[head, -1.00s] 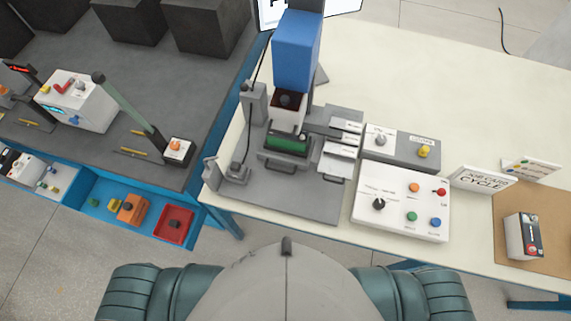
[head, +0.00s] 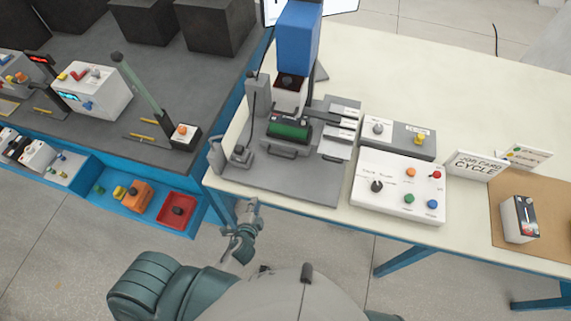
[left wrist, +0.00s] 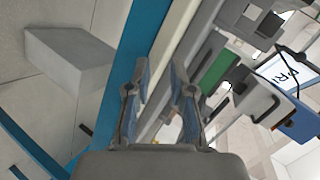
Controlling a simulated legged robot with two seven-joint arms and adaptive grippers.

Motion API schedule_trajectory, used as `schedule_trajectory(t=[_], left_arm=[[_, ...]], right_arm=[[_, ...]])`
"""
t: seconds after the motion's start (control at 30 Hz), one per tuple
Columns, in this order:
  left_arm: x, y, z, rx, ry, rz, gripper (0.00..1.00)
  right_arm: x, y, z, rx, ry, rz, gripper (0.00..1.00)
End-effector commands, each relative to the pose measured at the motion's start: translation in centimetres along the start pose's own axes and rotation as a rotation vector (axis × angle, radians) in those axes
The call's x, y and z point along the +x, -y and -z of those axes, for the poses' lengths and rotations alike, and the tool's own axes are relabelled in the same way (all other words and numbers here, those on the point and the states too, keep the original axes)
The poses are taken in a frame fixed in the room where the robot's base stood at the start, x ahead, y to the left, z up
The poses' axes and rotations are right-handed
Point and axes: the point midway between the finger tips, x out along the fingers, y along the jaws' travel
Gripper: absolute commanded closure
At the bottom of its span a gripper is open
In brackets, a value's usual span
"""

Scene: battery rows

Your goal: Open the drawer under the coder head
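The coder head, a blue block (head: 298,45) with a dark-tipped white part (head: 289,92) below it, stands over a grey fixture on the bench. Under it is the drawer (head: 302,145), holding a green cylinder (head: 290,128) and bearing a dark front handle (head: 282,151). The drawer appears shut. The green part also shows in the left wrist view (left wrist: 213,84). My left gripper (head: 246,208) is below and left of the drawer, just off the bench's front edge, touching nothing visible. Its fingers stand apart and empty in the left wrist view (left wrist: 156,80). My right gripper is out of view.
A grey post with a base (head: 238,157) stands left of the drawer. Label plates (head: 335,150) and a button panel (head: 400,187) are to its right. A blue shelf with a red tray (head: 178,208) lies at left. The grey plate before the drawer is clear.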

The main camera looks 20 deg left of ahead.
Motion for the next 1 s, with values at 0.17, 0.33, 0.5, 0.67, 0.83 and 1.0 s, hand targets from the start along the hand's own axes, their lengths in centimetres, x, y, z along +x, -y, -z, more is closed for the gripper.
schedule_trajectory(t=[0.17, 0.33, 0.5, 0.67, 0.83, 1.0], left_arm=[[-1.2, 3.4, 3.8, 0.232, -0.125, 0.154, 0.78], [-2.2, 5.0, 6.4, 0.376, -0.194, 0.246, 0.78], [-0.7, 5.6, 7.2, 0.392, -0.2, 0.256, 0.78], [2.7, 6.4, 7.9, 0.389, -0.199, 0.256, 0.78], [6.7, 7.2, 8.8, 0.388, -0.198, 0.254, 0.78], [10.3, 7.9, 9.6, 0.385, -0.198, 0.253, 0.78]], right_arm=[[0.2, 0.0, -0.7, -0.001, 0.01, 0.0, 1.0], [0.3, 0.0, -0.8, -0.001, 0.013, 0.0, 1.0], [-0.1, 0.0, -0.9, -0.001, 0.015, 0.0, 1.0], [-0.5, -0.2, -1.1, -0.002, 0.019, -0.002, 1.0], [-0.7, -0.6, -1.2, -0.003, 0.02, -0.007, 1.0], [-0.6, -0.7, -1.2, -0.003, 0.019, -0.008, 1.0]])
